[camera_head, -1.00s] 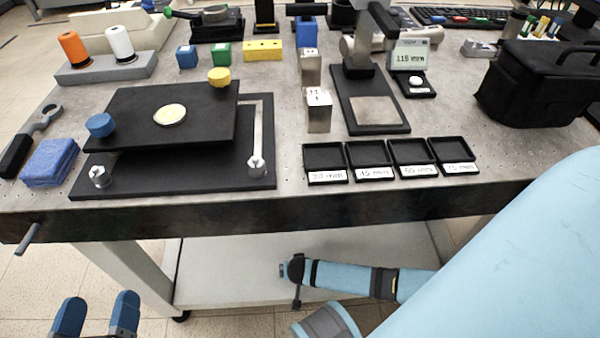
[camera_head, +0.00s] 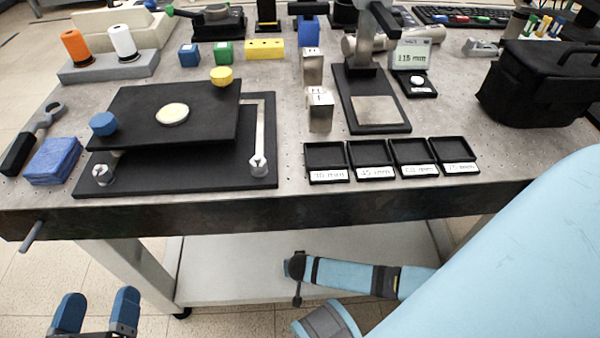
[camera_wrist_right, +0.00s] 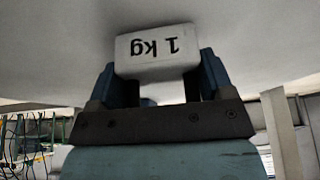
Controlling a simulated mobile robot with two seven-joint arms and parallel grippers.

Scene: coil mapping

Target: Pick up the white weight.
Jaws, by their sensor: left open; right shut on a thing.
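The white weight (camera_wrist_right: 157,50) is a white block marked "1 kg", upside down in the right wrist view. My right gripper (camera_wrist_right: 156,75) is shut on it, with one blue finger on each side. The weight cannot be made out in the head view. My left gripper (camera_head: 97,308) is open and empty at the lower left of the head view, in front of the table and below its top.
The metal table (camera_head: 270,212) has a white lower shelf (camera_head: 230,265). On top are a black plate device (camera_head: 195,190), labelled black trays (camera_head: 325,157), metal blocks (camera_head: 320,112) and a black bag (camera_head: 545,90). A pale surface (camera_wrist_right: 250,30) spans above the weight.

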